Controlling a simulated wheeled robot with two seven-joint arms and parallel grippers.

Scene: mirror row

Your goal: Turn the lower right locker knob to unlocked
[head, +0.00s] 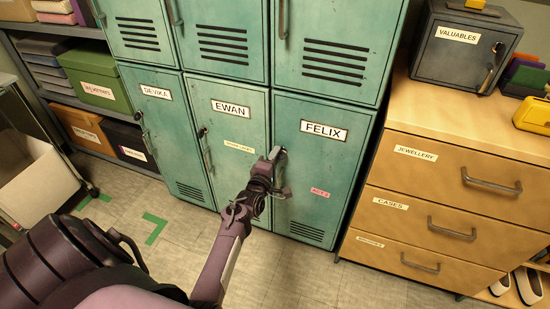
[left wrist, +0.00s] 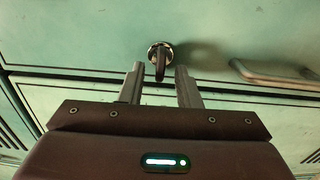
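The lower right locker (head: 300,200) is a worn green door labelled FELIX, and it is closed. My left gripper (head: 278,156) is at the upper left part of this door. In the left wrist view the locker knob (left wrist: 159,54) has a round metal base and a dark grip pointing down the picture. The two fingers of my left gripper (left wrist: 160,72) are open, one on each side of the grip, with a gap showing on both sides. In the head view the gripper mostly hides the knob. My right gripper is not in view.
The neighbouring EWAN locker (head: 238,165) and DEVIKA locker (head: 165,130) are closed. A locker handle (left wrist: 270,72) shows right of the knob in the left wrist view. A wooden drawer cabinet (head: 440,190) stands to the right. The floor (head: 290,272) in front is clear.

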